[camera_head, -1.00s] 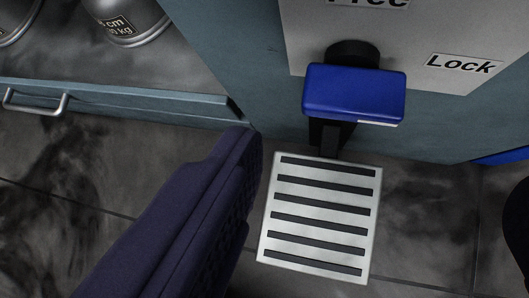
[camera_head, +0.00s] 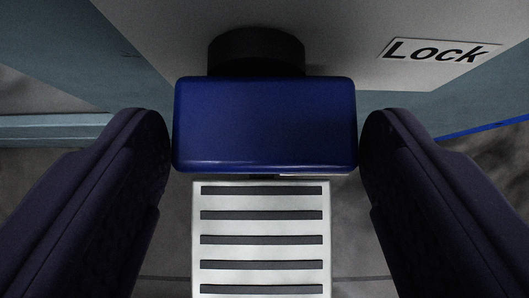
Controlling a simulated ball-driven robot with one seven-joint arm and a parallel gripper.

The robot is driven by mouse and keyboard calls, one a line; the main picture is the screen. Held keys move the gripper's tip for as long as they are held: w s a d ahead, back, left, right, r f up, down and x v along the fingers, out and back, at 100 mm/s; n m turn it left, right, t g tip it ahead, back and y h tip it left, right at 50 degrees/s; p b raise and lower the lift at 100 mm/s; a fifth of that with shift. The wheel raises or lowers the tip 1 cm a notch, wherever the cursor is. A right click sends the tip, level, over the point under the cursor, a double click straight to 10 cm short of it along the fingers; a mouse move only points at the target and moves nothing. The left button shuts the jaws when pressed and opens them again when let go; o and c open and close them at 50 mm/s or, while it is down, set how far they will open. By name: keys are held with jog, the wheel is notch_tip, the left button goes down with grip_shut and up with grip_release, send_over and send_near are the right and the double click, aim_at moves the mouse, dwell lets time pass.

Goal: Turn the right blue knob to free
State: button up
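The blue knob (camera_head: 265,125) is a wide blue block on a round black stem (camera_head: 256,50), which comes out of a light grey panel (camera_head: 330,35). It lies level across the picture, left to right. A "Lock" label (camera_head: 437,51) is on the panel to the right of the knob. My gripper (camera_head: 266,140) is open, with one dark finger on each side of the knob. The fingers stand close to the knob's left and right ends, with only a narrow gap showing. The "Free" label is out of view.
Below the knob is a pale slotted plate (camera_head: 261,240) with dark slots, low near the floor. The blue-grey cabinet face (camera_head: 60,45) continues at the left behind the panel. A blue strip (camera_head: 490,127) shows at the far right. Dark floor lies around the plate.

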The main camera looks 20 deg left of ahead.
jog(key=c, duration=0.6)
jog(key=shift+o, duration=0.2)
jog(key=shift+s+a+n+t+h, duration=0.1)
jog(key=shift+a+n+t+h, duration=0.1)
jog(key=shift+n+h, duration=0.3)
jog(key=shift+s+a+n+t+h, duration=0.1)
jog(key=shift+a+n+t+h, duration=0.1)
jog(key=shift+h, duration=0.5)
jog(key=h, duration=0.1)
jog(key=n+t+h, duration=0.1)
jog(key=n+h, duration=0.1)
jog(key=shift+s+a+f+t+h, duration=0.1)
jog(key=shift+a+f+t+h, duration=0.15)
jog(key=shift+a+t+h, duration=0.15)
jog(key=shift+n, duration=0.3)
jog(key=o, duration=1)
jog(key=shift+o, duration=0.2)
